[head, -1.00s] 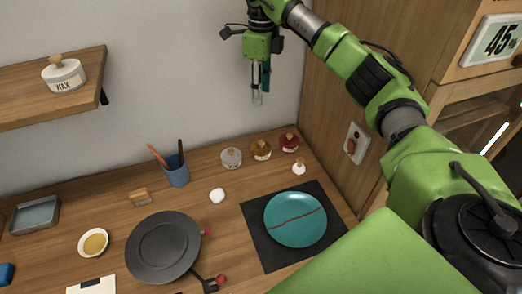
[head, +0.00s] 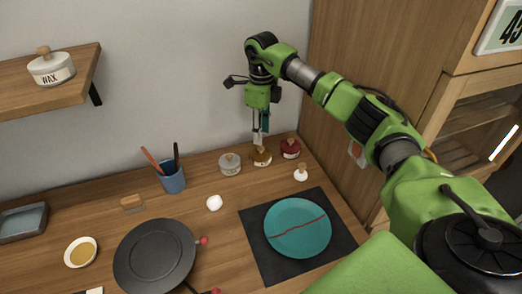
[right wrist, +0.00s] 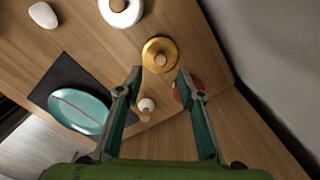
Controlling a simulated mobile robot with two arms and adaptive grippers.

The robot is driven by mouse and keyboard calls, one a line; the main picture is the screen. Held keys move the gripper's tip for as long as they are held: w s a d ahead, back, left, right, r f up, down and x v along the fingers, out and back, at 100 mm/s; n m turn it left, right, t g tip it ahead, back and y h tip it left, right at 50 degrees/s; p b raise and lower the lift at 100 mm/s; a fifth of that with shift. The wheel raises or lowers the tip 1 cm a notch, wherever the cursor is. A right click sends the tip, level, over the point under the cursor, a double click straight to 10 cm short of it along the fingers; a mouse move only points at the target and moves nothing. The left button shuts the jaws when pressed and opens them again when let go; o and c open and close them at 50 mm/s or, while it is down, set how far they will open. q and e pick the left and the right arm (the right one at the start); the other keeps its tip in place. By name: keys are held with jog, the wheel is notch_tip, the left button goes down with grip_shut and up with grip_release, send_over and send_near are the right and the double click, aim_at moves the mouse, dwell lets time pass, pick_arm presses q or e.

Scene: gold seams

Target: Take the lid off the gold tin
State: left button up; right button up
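The gold tin (head: 262,160) stands at the back of the counter, between a pale grey tin and a red tin. Its gold lid (right wrist: 152,46) with a round wooden knob (right wrist: 160,60) sits on it in the right wrist view. My right gripper (head: 259,140) points down just above the tin, partly in front of it. In the right wrist view my right gripper (right wrist: 160,73) is open and empty, its fingertips on either side of the knob's line. Contact with the knob cannot be told. My left gripper is not in view.
The grey tin (head: 230,164) and red tin (head: 290,148) stand close on either side. A small white bottle (head: 300,175), a teal plate (head: 290,240) on a dark mat (head: 256,252) and a blue cup (head: 172,180) stand nearby. A wooden cabinet wall rises on the right.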

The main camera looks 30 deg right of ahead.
aim_at(261, 147)
jog(key=shift+f, duration=0.6)
jog(key=shift+f+p, duration=0.4)
jog(key=shift+p, duration=0.05)
notch_tip(261, 147, down, 4)
jog(key=shift+w+r+p, duration=0.1)
jog(key=shift+r+p, duration=0.1)
jog(key=shift+p, duration=0.5)
jog(key=shift+f, duration=0.4)
jog(key=c, duration=0.9)
